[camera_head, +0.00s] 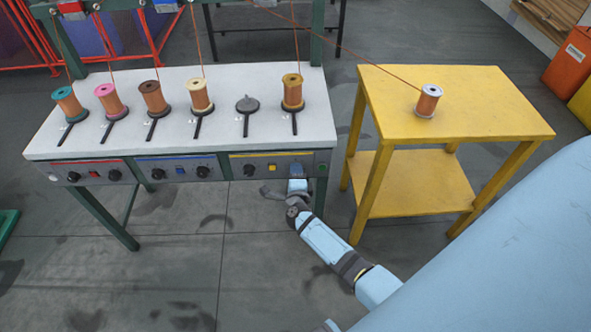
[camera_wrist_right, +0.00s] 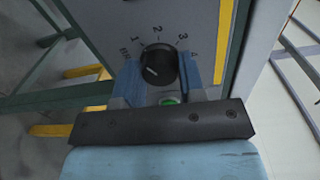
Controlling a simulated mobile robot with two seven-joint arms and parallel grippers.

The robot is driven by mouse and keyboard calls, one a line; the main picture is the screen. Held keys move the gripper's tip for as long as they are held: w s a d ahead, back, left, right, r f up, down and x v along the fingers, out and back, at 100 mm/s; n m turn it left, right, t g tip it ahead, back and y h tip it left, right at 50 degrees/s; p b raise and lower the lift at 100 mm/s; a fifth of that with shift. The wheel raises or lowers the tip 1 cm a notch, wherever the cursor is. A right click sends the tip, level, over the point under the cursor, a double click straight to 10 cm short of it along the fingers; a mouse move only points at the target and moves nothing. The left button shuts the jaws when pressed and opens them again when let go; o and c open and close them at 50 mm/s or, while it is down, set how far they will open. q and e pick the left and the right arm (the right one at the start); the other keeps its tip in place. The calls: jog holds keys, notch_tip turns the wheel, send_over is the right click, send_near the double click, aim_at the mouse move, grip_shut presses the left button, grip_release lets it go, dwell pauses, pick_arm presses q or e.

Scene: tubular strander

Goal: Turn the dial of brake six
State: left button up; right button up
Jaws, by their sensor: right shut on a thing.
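The dial of brake six is a black round knob (camera_wrist_right: 158,64) on the yellow-marked panel (camera_head: 235,165). A short white line shows on the knob's lower left. My right gripper (camera_head: 297,172) is at the right end of that panel and hides this dial in the head view. In the wrist view its blue fingers (camera_wrist_right: 162,82) stand on both sides of the knob, shut on it. My left gripper is not in view.
Other black dials, such as the yellow panel's left one (camera_head: 249,170), line the white bench's (camera_head: 170,135) front. Several spools stand on top; one holder (camera_head: 247,104) is bare. A yellow table (camera_head: 480,110) with a copper spool (camera_head: 428,101) stands right of my forearm.

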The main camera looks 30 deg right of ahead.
dwell(0.5)
jog(key=o, duration=0.9)
